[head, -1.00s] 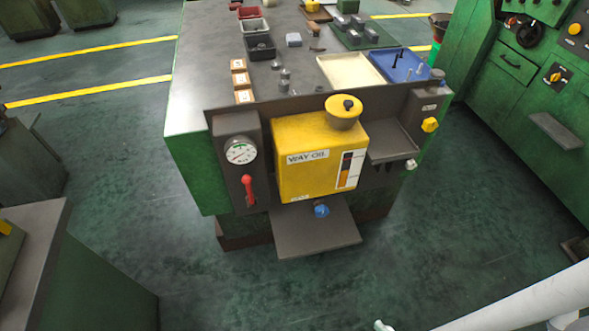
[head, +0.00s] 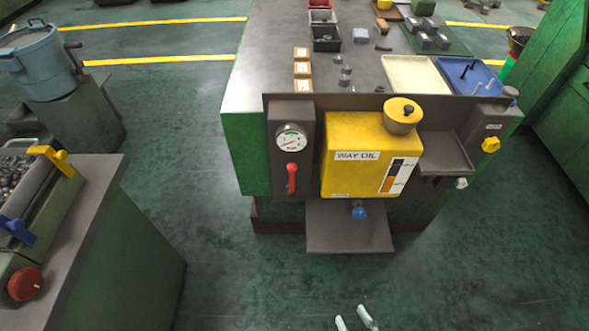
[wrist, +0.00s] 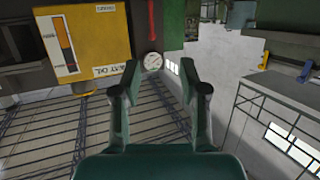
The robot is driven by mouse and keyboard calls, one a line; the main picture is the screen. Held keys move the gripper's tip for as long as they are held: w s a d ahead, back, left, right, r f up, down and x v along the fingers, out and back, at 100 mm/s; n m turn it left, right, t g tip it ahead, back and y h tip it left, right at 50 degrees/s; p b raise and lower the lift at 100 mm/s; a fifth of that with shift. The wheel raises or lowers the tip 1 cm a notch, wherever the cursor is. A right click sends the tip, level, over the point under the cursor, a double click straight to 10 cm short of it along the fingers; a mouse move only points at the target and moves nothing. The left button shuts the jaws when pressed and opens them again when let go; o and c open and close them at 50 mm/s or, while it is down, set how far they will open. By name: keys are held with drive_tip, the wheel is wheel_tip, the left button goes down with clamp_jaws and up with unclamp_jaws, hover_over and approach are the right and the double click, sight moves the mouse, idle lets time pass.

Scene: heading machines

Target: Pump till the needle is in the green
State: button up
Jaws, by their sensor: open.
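A round white gauge (head: 291,138) with a green band sits on a dark panel at the left of the bench front. It also shows in the wrist view (wrist: 152,61), where its needle is too small to read. A red pump lever (head: 291,178) hangs below the gauge; its red handle also shows in the wrist view (wrist: 152,20). The yellow way oil tank (head: 350,178) is right of the lever. My gripper (head: 356,319) is at the bottom of the head view, well short of the bench. In the wrist view my gripper (wrist: 157,75) is open and empty.
A shelf plate (head: 348,235) juts out below the tank, under a blue knob (head: 359,211). A green machine (head: 110,240) with a red button (head: 25,284) stands at the left. The floor before the bench is clear.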

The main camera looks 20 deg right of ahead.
drive_tip(key=d+f+x, duration=0.1)
drive_tip(key=x, duration=1.4)
drive_tip(key=m+t+h, duration=0.2)
drive_tip(key=t+h, duration=0.1)
approach(293, 173)
drive_tip(key=w, duration=0.3)
drive_tip(key=w+d, duration=0.1)
drive_tip(key=w, duration=0.7)
drive_tip(key=shift+w+d+f, duration=0.1)
drive_tip(key=shift+d+f, duration=0.05)
drive_tip(key=shift+d, duration=0.05)
clamp_jaws()
